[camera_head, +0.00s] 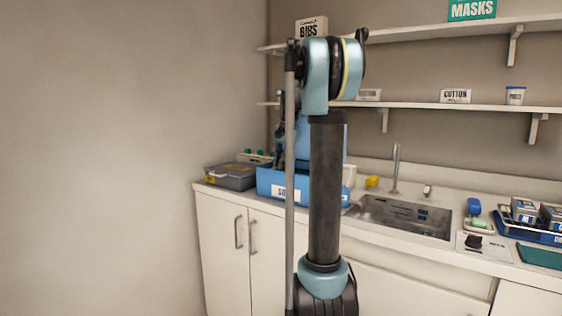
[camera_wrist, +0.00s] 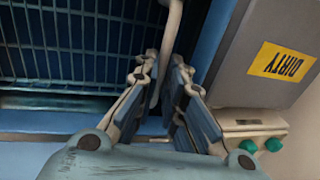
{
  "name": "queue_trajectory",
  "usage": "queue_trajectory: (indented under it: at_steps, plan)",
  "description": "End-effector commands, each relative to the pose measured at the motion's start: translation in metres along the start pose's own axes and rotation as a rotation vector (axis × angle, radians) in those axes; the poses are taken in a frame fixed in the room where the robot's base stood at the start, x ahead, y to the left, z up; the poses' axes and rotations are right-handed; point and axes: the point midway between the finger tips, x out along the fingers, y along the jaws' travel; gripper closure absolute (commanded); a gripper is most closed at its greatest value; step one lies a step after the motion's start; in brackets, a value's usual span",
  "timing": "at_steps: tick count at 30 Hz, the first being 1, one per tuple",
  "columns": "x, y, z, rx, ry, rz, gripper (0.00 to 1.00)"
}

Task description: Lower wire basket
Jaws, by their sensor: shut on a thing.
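The wire basket (camera_wrist: 75,45) fills the upper left of the wrist view as a dark blue-grey grid. A pale, thin handle (camera_wrist: 173,30) comes down between the fingers of my gripper (camera_wrist: 162,78), which is shut on it. A blue bin (camera_head: 275,187) with a white label stands on the counter in the head view. Its light blue edge seems to run along the lower left of the wrist view. In the head view my arm hides the gripper and most of the basket. How deep the basket sits in the bin cannot be told.
A grey box (camera_wrist: 275,50) with a yellow DIRTY label is close to the right of my gripper. It also stands left of the bin in the head view (camera_head: 232,180). Green knobs (camera_wrist: 260,146) are near it. A sink (camera_head: 405,218) lies right; shelves (camera_head: 440,105) hang above.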

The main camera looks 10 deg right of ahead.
Motion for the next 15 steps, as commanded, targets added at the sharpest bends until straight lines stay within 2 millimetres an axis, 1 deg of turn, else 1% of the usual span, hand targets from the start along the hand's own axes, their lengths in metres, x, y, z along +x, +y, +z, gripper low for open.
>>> queue_trajectory:
  at_steps: [5,6,7,8,15]
  plan:
    - [0.0020,0.0010,0.0007,0.000,-0.001,0.002,1.00]
    - [0.0021,0.0011,0.0007,0.000,-0.001,0.002,0.81]
    - [0.0020,0.0011,0.0007,0.000,-0.001,0.002,0.74]
    - [0.0019,0.0011,0.0007,0.000,-0.001,0.002,0.70]
    - [0.0009,0.0010,0.0005,0.000,-0.001,0.002,0.70]
